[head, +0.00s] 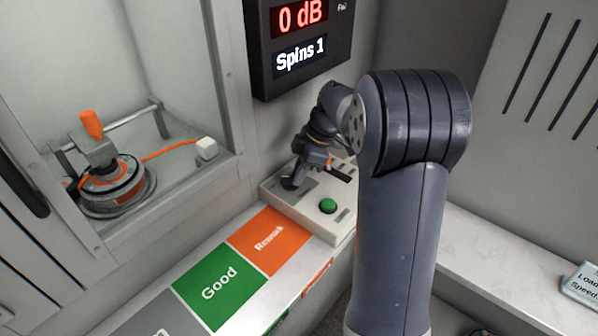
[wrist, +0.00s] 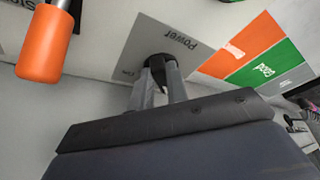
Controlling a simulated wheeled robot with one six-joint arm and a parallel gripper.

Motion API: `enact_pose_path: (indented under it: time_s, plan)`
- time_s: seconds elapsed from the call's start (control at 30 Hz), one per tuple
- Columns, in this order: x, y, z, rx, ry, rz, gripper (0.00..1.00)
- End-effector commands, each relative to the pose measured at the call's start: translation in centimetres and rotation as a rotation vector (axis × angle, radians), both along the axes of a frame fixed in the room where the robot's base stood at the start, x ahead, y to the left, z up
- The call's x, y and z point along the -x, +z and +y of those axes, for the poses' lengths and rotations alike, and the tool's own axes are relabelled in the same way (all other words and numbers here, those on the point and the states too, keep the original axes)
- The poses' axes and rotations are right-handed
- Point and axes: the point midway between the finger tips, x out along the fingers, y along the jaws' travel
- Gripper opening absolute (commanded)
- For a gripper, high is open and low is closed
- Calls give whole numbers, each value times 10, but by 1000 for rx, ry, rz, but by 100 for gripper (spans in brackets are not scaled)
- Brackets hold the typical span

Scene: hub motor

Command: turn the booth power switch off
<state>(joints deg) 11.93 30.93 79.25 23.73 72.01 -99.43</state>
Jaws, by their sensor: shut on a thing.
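The booth power switch is a black knob (wrist: 157,59) beside the word "Power" on a grey label plate (wrist: 135,45) in the wrist view. My gripper (wrist: 160,86) has its two grey fingers closed on the knob, and they hide part of it. In the head view my gripper (head: 295,172) reaches down to the left part of the pale control box (head: 325,228). My arm and gripper hide much of the box top there, and I cannot make out the switch's position clearly.
A green button (head: 327,206) is on the box. An orange handle (wrist: 45,45) stands close by in the wrist view. Orange "Rework" (head: 269,240) and green "Good" (head: 219,283) pads lie beside the box. The display (head: 300,38) above reads "0 dB" and "Spins 1". A motor (head: 112,187) sits in the booth.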

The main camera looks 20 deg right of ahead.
Motion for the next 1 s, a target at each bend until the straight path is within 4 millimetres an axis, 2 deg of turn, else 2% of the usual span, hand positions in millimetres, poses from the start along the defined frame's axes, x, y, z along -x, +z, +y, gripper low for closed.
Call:
enact_pose_path:
  time_s: [0.23,0.27,0.53,0.83,1.0]
  plan:
    - [0,0,0,2,2,0,0]
    - [0,0,0,2,2,0,16]
    - [0,0,0,1,1,0,37]
    - [0,5,-2,0,0,-1,37]
    - [1,30,-12,2,-3,-5,37]
